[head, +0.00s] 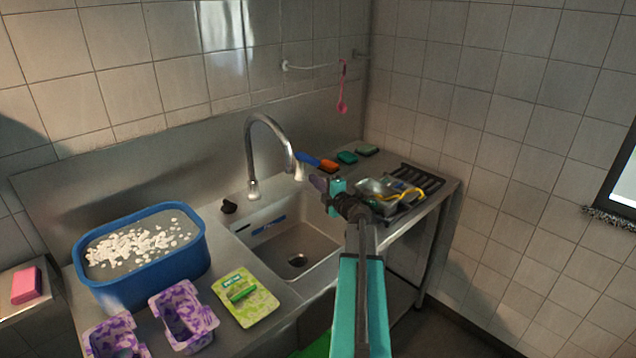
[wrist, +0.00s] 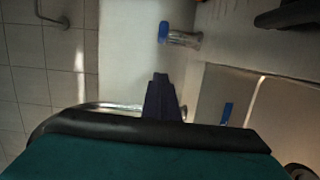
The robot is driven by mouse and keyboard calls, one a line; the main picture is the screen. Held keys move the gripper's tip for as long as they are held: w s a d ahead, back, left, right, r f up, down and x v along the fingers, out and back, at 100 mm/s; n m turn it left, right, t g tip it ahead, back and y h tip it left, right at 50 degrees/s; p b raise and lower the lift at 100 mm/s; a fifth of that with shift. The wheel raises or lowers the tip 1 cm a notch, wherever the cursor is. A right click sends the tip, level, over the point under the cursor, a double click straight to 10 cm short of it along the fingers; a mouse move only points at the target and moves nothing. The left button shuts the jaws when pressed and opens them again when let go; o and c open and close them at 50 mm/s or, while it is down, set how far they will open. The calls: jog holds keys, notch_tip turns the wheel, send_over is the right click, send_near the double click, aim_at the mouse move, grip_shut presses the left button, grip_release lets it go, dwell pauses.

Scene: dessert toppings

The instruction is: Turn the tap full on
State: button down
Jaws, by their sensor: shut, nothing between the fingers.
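The tap (head: 265,122) is a tall chrome gooseneck behind the sink (head: 298,243), its spout curving over the basin. In the wrist view, a short chrome fitting with a blue end (wrist: 165,32) lies beyond my fingertips, apart from them. I cannot tell whether it is the tap's handle. A curved chrome pipe (wrist: 60,112) passes behind my gripper there. My gripper (head: 320,183) is shut and empty, to the right of the spout in the head view. Its dark purple fingers (wrist: 160,92) are together in the wrist view. No running water shows.
A blue tub (head: 142,285) with white pieces, purple patterned containers (head: 184,317) and a green-yellow packet (head: 244,295) stand left of the sink. A metal tray (head: 385,192) stands on the right. A blue item (wrist: 225,113) shows in the basin.

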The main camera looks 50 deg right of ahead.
aim_at(318, 165)
jog(key=w+d+p, duration=0.3)
jog(key=w+d, duration=0.3)
jog(key=w, duration=0.1)
dwell(0.7)
jog(key=shift+s+d, duration=0.15)
jog(key=shift+d, duration=0.65)
jog(key=shift+s+d, duration=0.15)
jog(key=shift+d, duration=0.65)
jog(key=shift+a, duration=0.1)
